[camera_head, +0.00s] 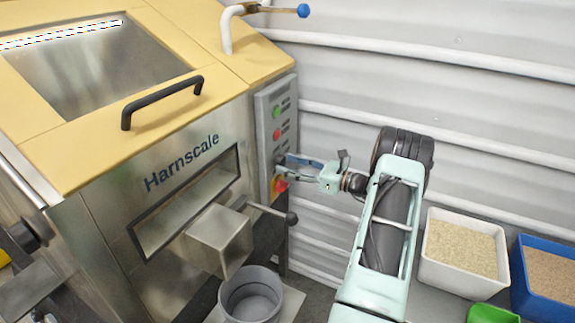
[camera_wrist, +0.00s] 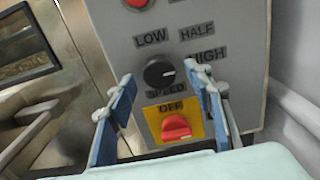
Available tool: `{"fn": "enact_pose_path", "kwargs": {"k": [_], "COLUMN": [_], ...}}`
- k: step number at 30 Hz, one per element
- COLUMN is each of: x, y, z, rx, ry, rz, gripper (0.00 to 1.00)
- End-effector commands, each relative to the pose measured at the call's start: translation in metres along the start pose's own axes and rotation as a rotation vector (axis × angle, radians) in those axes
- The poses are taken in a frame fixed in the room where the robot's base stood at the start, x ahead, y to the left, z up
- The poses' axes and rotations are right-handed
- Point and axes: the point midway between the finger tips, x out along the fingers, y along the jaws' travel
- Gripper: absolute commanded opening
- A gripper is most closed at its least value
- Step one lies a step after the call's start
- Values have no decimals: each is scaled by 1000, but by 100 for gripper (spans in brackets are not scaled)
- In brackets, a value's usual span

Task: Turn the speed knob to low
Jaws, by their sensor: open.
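The speed knob (camera_wrist: 159,73) is a round black dial on a grey control panel (camera_wrist: 112,18), in the wrist view. A small light mark on it seems to point right, toward the HIGH label (camera_wrist: 207,54). The LOW label (camera_wrist: 151,37) is above and left of it, and the HALF label (camera_wrist: 197,32) above and right. My gripper (camera_wrist: 160,76) is open, with its blue-padded fingers left and right of the knob. I cannot tell whether either finger touches it. In the head view my gripper (camera_head: 286,167) is at the panel's lower part and hides the knob.
Just below the knob is a red OFF switch (camera_wrist: 175,127) on a yellow plate, between my fingers. A red button (camera_head: 277,134) and a green button (camera_head: 276,112) sit higher on the panel. A black-knobbed lever (camera_head: 291,218) sticks out below. Bins (camera_head: 430,265) stand at the right.

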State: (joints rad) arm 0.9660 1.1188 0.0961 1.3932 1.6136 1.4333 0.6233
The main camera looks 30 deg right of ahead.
Motion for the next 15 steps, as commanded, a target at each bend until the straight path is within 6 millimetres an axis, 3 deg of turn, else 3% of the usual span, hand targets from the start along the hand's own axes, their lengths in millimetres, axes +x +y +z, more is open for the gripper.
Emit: {"fn": "enact_pose_path", "kwargs": {"k": [12,15], "x": [11,11], "y": [0,0], "z": [0,0], "rx": [0,0], "ry": [0,0], "rz": [0,0], "gripper": [47,37]}}
